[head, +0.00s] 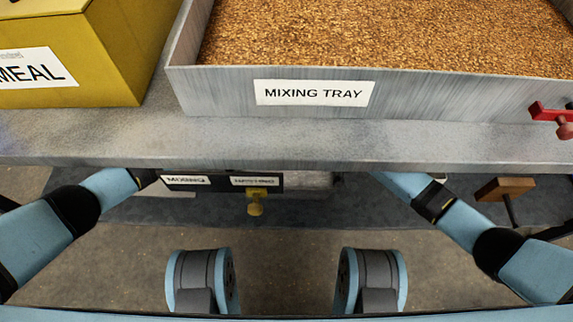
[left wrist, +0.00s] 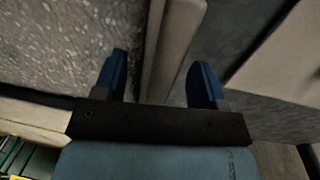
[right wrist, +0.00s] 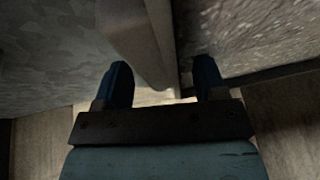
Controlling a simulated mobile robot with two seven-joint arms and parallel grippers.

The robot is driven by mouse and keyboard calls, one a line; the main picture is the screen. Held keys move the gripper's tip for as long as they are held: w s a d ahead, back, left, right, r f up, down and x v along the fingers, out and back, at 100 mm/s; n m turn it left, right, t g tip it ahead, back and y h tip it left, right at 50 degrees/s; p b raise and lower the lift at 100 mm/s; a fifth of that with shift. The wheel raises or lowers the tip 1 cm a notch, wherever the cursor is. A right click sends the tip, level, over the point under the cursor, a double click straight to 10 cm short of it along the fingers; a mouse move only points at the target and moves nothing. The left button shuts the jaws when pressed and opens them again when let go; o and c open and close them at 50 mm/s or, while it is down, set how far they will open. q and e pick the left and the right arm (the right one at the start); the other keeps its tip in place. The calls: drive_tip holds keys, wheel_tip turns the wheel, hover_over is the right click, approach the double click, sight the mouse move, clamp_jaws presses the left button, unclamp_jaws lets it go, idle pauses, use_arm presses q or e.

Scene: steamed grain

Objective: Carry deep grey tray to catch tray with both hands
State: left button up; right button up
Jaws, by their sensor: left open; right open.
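A large grey tray (head: 215,85) labelled MIXING TRAY, filled with brown grain (head: 380,35), stands on the bench. I cannot tell whether it is the deep grey tray. I see nothing labelled as a catch tray. Both my arms reach under the bench's front edge, which hides the grippers in the head view. In the left wrist view my left gripper (left wrist: 160,66) is open, with a pale upright edge (left wrist: 172,45) showing between its fingers. In the right wrist view my right gripper (right wrist: 162,75) is open, with a similar pale edge (right wrist: 140,40) between its fingers. Neither view shows clear contact.
A yellow box (head: 110,60) labelled MEAL stands on the bench (head: 250,145) at left. A red handle (head: 555,117) is at right. Under the bench are a dark labelled front (head: 220,187) with a yellow knob (head: 256,203) and a brown wooden block (head: 505,188).

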use_arm(q)
clamp_jaws()
use_arm(e)
clamp_jaws()
use_arm(q)
drive_tip(key=shift+w+r, duration=0.1)
drive_tip(key=shift+r, duration=0.1)
use_arm(e)
drive_tip(key=shift+w+r, duration=0.15)
drive_tip(key=shift+r, duration=0.1)
use_arm(q)
drive_tip(key=shift+r, duration=0.1)
use_arm(e)
drive_tip(key=shift+r, duration=0.1)
